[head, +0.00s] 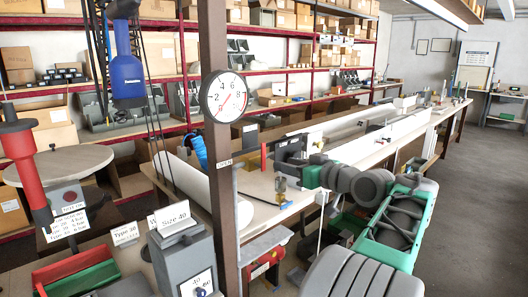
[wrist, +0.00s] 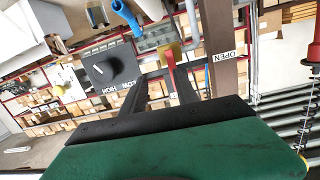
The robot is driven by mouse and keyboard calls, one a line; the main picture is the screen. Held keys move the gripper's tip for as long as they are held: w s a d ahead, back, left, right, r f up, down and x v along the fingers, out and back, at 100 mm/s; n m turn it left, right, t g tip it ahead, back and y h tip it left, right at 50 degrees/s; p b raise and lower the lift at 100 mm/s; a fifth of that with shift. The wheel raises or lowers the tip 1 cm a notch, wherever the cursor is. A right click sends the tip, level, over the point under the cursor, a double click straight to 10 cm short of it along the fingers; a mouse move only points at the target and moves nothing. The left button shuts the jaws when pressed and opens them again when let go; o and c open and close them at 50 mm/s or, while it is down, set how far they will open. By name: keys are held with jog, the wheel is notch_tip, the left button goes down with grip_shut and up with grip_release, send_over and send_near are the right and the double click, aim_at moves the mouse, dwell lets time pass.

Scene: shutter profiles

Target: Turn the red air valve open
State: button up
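The red valve lever (wrist: 169,68) shows in the wrist view with a yellow body at its end, beside a brown post. A label reading OPEN (wrist: 228,57) is on the post, upside down in this view. In the head view a red upright piece (head: 263,157), probably the lever, stands just right of the post, and the label (head: 224,163) is on the post. My gripper (wrist: 150,72) has its two dark fingers apart and appears empty. The lever appears close to the right finger; I cannot tell whether they touch. In the head view my gripper (head: 292,164) points left towards the post.
A round gauge (head: 224,97) is on the brown post (head: 222,215). A grey selector box (wrist: 110,68) marked HIGH and LOW is left of the fingers in the wrist view. A long white profile (head: 205,190) lies left of the post. The floor at right is clear.

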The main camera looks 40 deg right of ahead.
aim_at(264, 146)
jog(key=shift+n+t+y, duration=0.6)
jog(key=shift+n+t, duration=0.1)
jog(key=w+r, duration=0.1)
jog(key=w, duration=0.1)
jog(key=w+a+r+p, duration=0.1)
jog(key=w, duration=0.2)
jog(key=w+a+r+p, duration=0.1)
jog(key=w, duration=0.2)
jog(key=shift+w+r, duration=0.1)
jog(key=shift+r, duration=0.3)
jog(key=shift+c, duration=0.4)
grip_shut()
